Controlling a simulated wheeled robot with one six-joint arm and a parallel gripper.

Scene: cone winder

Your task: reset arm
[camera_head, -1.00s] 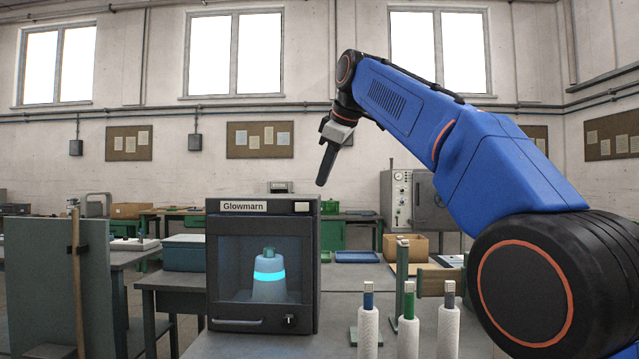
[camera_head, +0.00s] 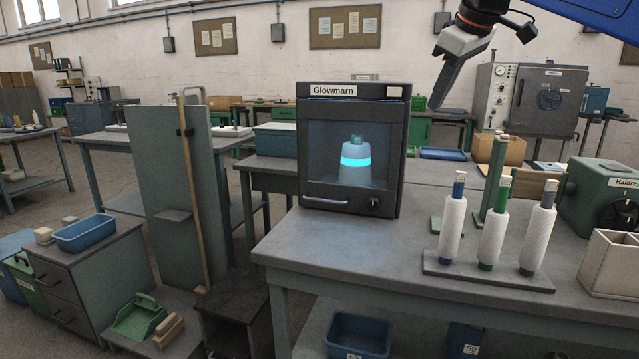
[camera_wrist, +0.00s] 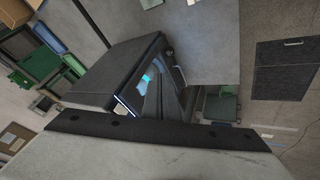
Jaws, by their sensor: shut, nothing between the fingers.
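My gripper (camera_head: 437,103) is at the upper right of the head view, in the air to the right of the dark Glowmarn cabinet (camera_head: 312,117) and above the level of the bench. Its fingers are together and point down and to the left, with nothing held. In the wrist view the cabinet (camera_wrist: 110,72) shows tilted, with a blue glow behind its glass. A light blue cone with a glowing cyan band (camera_head: 355,176) stands inside, behind the closed door.
White yarn cones (camera_head: 493,232) with blue, green and grey cores stand on a rack on the grey bench (camera_head: 330,240). A green Haldrey machine (camera_head: 600,190) and a pale open box (camera_head: 612,262) are at the right. A green-grey panel (camera_head: 165,190) stands left of the bench.

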